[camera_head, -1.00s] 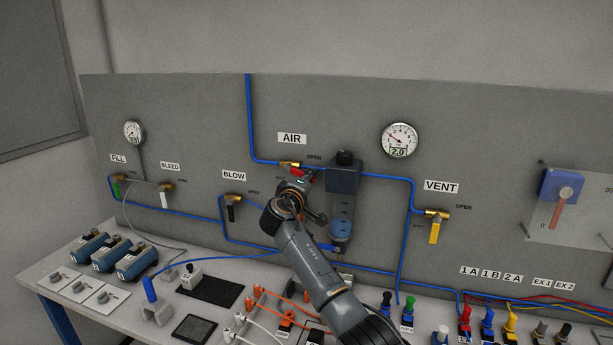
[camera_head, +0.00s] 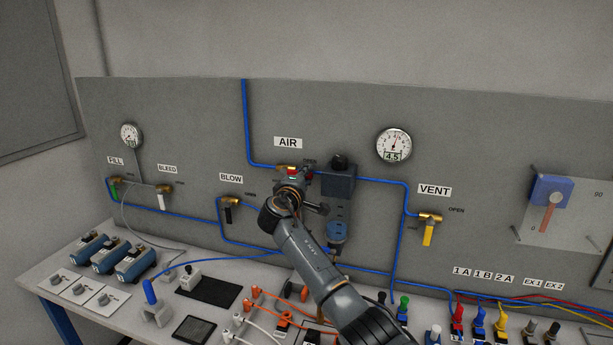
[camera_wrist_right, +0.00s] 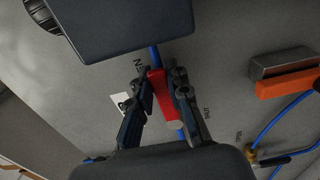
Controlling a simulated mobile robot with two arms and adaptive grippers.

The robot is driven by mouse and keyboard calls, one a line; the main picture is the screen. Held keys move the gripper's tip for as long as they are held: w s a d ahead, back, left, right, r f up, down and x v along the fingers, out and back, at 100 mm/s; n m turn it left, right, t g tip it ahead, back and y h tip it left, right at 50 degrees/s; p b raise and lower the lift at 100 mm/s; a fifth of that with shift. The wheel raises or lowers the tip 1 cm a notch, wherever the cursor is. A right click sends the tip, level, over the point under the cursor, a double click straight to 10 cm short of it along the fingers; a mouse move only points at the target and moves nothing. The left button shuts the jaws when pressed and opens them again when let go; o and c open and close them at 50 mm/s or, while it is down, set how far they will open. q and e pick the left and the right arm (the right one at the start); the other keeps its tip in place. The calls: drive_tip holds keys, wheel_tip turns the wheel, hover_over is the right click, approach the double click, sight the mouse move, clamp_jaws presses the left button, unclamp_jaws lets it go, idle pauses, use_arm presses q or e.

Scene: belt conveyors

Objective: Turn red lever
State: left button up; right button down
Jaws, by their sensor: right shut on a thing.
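The red lever (camera_wrist_right: 158,92) sits between the two fingers of my right gripper (camera_wrist_right: 160,80) in the wrist view, with both fingers closed against its sides. In the head view my right gripper (camera_head: 296,178) is at the AIR valve under the AIR label (camera_head: 288,142) and mostly hides it; only a small red part of the lever (camera_head: 291,169) shows. The round gauge (camera_head: 394,144) to the upper right reads 4.5. My left gripper is not in view.
A dark regulator block (camera_head: 339,186) stands on the panel just right of my gripper. The yellow VENT lever (camera_head: 429,234) and black BLOW lever (camera_head: 228,213) are on either side. Cables and connectors crowd the bench below.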

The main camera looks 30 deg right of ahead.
drive_tip(key=c, duration=1.2)
unclamp_jaws()
drive_tip(key=shift+a, duration=0.1)
drive_tip(key=v, duration=1.2)
drive_tip(key=shift+f, duration=0.1)
